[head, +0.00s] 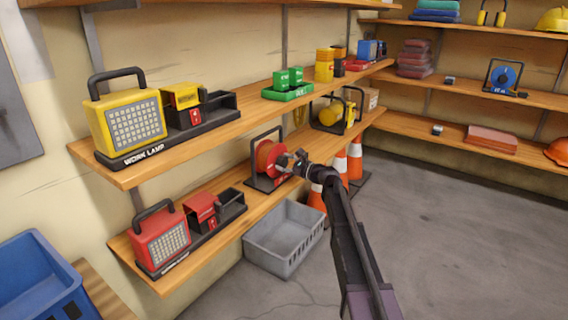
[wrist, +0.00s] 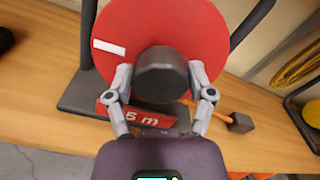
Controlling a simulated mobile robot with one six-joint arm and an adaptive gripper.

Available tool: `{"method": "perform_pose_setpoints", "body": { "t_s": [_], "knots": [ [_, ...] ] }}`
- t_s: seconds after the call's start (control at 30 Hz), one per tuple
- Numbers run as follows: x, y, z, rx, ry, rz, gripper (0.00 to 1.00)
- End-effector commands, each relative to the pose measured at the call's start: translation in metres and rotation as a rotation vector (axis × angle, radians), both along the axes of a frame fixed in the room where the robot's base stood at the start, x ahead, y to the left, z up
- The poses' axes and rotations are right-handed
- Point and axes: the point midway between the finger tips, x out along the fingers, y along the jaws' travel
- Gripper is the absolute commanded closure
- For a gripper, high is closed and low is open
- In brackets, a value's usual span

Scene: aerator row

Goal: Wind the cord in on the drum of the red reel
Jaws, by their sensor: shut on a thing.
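The red reel (head: 266,158) stands in a black frame on the lower wooden shelf. In the wrist view its red disc (wrist: 195,30) fills the top, with a white mark at its left and a dark round knob (wrist: 165,72) at its middle. My gripper (head: 297,160) is at the reel's front face. In the wrist view the fingers of my gripper (wrist: 162,82) are shut on the knob, one on each side. A short orange cord (wrist: 205,108) runs out to the right, ending in a dark block-like plug (wrist: 240,123). A red label reading "5 m" sits below the knob, partly hidden.
A grey crate (head: 285,258) and orange-white cones (head: 355,158) stand on the floor under and beside the shelf. A red lamp (head: 162,240) is left on the same shelf. A yellow reel (head: 331,114) stands further right. The floor at right is clear.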

Motion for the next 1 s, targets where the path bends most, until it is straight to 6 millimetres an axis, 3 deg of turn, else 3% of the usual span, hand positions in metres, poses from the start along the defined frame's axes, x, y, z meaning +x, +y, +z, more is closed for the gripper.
{"method": "perform_pose_setpoints", "body": {
  "t_s": [0.5, 0.53, 0.6, 1.0],
  "knots": [
    [0.0015, 0.0000, 0.0003, 0.016, 0.022, -0.002, 0.78],
    [0.0015, 0.0000, 0.0003, 0.016, 0.022, -0.002, 0.22],
    [0.0013, 0.0002, 0.0003, 0.016, 0.022, -0.002, 0.01],
    [0.0004, 0.0000, 0.0000, 0.015, 0.021, 0.000, 0.00]
  ]
}}
